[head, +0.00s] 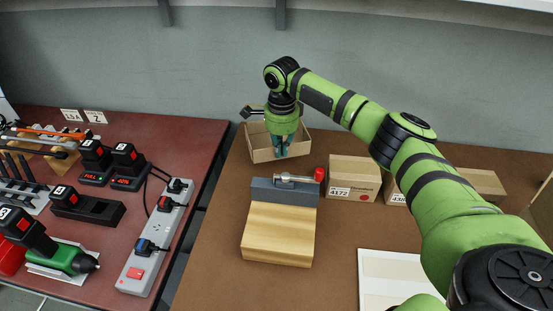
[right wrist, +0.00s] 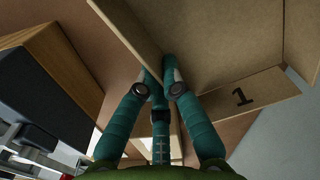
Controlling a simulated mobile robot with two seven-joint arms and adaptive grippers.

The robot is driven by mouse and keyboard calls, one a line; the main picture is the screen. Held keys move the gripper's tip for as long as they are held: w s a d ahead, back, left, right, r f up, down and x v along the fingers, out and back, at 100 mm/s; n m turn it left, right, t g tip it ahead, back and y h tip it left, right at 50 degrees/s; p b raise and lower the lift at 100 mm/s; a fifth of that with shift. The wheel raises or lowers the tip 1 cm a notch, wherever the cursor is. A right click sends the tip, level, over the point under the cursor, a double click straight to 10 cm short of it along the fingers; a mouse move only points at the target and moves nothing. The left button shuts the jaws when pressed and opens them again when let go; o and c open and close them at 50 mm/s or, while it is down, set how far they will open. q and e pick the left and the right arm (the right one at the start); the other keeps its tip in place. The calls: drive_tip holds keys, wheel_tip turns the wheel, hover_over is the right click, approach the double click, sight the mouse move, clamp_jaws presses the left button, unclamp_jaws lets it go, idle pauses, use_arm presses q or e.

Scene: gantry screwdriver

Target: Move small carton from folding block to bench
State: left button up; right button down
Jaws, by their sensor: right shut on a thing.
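The small carton (head: 262,151) is an open-topped brown cardboard box behind the folding block, at the back left of the brown bench (head: 215,235). My right gripper (head: 280,150) reaches down to the carton and is shut on one of its walls. In the right wrist view the teal fingers (right wrist: 165,85) close on a cardboard wall, and a carton panel (right wrist: 242,98) bears a "1". I cannot tell whether the carton's bottom touches the bench. The folding block (head: 278,235), pale wood with a grey back part, stands empty in front of it. My left gripper is not in view.
A metal clamp with a red knob (head: 319,174) sits on the block's grey part. Closed cartons (head: 354,178) stand to the right, and a white sheet (head: 385,280) lies in front. A red table (head: 190,135) with tools and a power strip (head: 155,235) is at left.

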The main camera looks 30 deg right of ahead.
drive_tip(key=shift+w+a+f, duration=0.4)
drive_tip(key=shift+a, duration=0.05)
drive_tip(key=shift+f, duration=1.95)
drive_tip(key=c, duration=1.4)
unclamp_jaws()
drive_tip(key=shift+f, duration=0.1)
wheel_tip(320, 180, up, 12)
drive_tip(key=shift+s+r, duration=0.1)
drive_tip(key=shift+r, duration=0.05)
